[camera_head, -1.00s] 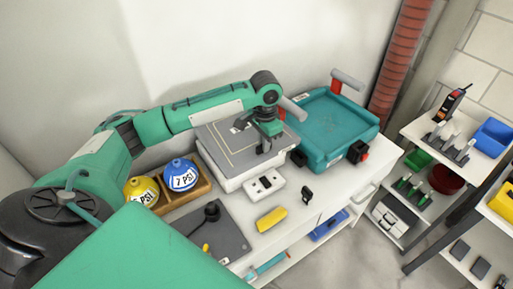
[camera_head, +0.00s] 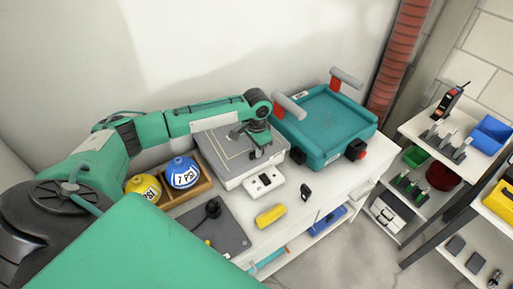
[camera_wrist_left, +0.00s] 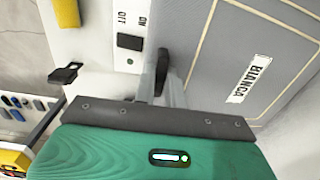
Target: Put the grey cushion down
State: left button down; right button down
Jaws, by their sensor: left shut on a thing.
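The grey cushion (camera_head: 222,151) is a flat grey pad with a thin yellow outline. It lies flat on top of a white box (camera_head: 232,184) on the workbench. In the left wrist view the cushion (camera_wrist_left: 285,55) fills the upper right and bears a white "BIANCA" label. My left gripper (camera_head: 258,152) points down at the cushion's front right edge, by the white switch box. My right gripper is not seen.
A white switch box (camera_head: 264,183) sits in front. A teal crate (camera_head: 325,125) stands right. A wooden tray (camera_head: 202,189) holds a blue ball (camera_head: 182,172) and a yellow ball (camera_head: 143,186). A dark mat (camera_head: 225,235) and a yellow item (camera_head: 270,215) lie at the front.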

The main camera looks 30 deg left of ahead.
pick_arm(q)
jog(key=c, duration=1.5)
grip_release()
jog(key=shift+f, duration=0.15)
jog(key=shift+o, duration=0.2)
jog(key=shift+r, duration=0.45)
notch_tip(320, 180, up, 12)
jog(key=b, duration=0.2)
jog(key=shift+f, duration=0.25)
